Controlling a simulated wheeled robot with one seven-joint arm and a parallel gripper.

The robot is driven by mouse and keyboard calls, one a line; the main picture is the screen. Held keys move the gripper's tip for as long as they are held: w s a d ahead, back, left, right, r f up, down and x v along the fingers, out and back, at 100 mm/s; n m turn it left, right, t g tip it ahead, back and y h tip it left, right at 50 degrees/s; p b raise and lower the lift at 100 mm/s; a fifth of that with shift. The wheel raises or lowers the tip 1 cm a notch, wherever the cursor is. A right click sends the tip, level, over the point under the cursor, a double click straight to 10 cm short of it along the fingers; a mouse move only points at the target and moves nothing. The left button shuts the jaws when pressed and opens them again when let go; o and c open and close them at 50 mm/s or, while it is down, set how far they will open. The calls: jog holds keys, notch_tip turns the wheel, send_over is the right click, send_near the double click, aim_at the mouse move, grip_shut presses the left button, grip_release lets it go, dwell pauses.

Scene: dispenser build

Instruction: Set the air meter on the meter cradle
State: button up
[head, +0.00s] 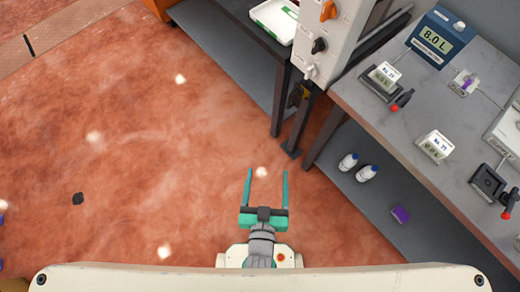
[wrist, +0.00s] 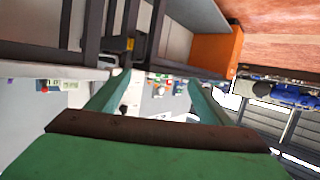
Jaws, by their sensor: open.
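A small white meter-like box with a grey display (head: 436,145) stands loose on the grey bench at the right. A similar white box (head: 386,74) sits in a black holder with a red-knobbed lever (head: 401,101) farther back. A second black cradle (head: 487,183) with a red-knobbed lever looks empty near the right edge. The labels are too small to tell which box is the air meter. My gripper (head: 266,173) is open and empty over the reddish floor, left of the bench and apart from it. Its two fingers also show in the wrist view (wrist: 157,85).
A blue device reading 8.0 L (head: 437,38) and a small purple-marked item (head: 464,82) are on the bench (head: 405,130). A tall panel with knobs (head: 325,40) stands behind. The floor at left is mostly clear.

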jog(key=s+a+r+y, duration=0.1)
jog(key=s+a+r, duration=0.1)
jog(key=s, duration=0.7)
jog(key=shift+r+n+t, duration=0.3)
jog(key=shift+r, duration=0.15)
